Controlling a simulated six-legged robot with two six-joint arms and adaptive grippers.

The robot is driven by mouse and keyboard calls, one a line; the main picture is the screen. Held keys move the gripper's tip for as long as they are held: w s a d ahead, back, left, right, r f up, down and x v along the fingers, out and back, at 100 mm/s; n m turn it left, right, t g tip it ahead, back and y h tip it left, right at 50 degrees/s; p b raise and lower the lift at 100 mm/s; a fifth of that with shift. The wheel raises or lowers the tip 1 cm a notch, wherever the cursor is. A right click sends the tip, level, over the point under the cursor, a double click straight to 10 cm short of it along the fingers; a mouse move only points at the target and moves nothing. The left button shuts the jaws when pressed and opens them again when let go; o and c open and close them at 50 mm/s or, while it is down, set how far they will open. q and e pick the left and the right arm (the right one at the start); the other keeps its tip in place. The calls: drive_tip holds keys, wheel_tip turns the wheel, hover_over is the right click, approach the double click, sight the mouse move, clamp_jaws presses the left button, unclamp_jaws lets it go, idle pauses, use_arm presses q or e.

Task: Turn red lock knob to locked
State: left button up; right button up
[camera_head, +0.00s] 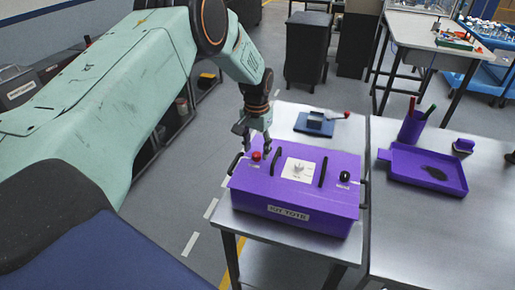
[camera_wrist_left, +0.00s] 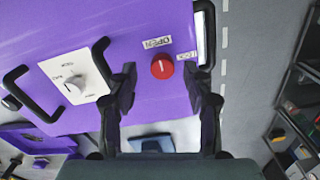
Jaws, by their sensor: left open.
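The red lock knob (camera_head: 256,156) stands on the top of a purple box (camera_head: 290,206), near its left end. In the left wrist view the knob (camera_wrist_left: 163,66) is round with a short white mark. A label reading OPEN (camera_wrist_left: 156,42) lies beside it. My left gripper (camera_head: 252,138) is above the knob, fingers pointing down. In the wrist view its two open fingers (camera_wrist_left: 161,76) stand on either side of the knob, with gaps on both sides. I cannot tell their exact height over it. My right gripper is not in view.
Black handles (camera_head: 324,171) rise from the box top. A white plate with a grey dial (camera_head: 299,169) lies between them, and a black knob (camera_head: 345,177) is at the right. A purple tray (camera_head: 400,176) is on the right table.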

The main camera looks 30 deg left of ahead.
use_arm(q)
drive_tip(key=shift+w+a+f, duration=0.2)
drive_tip(key=shift+f, duration=0.4)
drive_tip(key=shift+w+a+f, duration=0.15)
drive_tip(key=shift+w+f, duration=0.05)
drive_tip(key=shift+f, duration=0.35)
drive_tip(key=shift+s+d+r, duration=0.15)
drive_tip(key=shift+s+r, duration=0.05)
drive_tip(key=shift+c, duration=0.4)
drive_tip(key=shift+s+d+r, duration=0.15)
drive_tip(key=c, duration=0.3)
drive_tip(key=shift+w+a+f, duration=0.2)
drive_tip(key=shift+w+f, duration=0.05)
drive_tip(key=c, duration=0.4)
drive_tip(key=shift+s+d+r, duration=0.1)
drive_tip(key=shift+s, duration=0.05)
clamp_jaws()
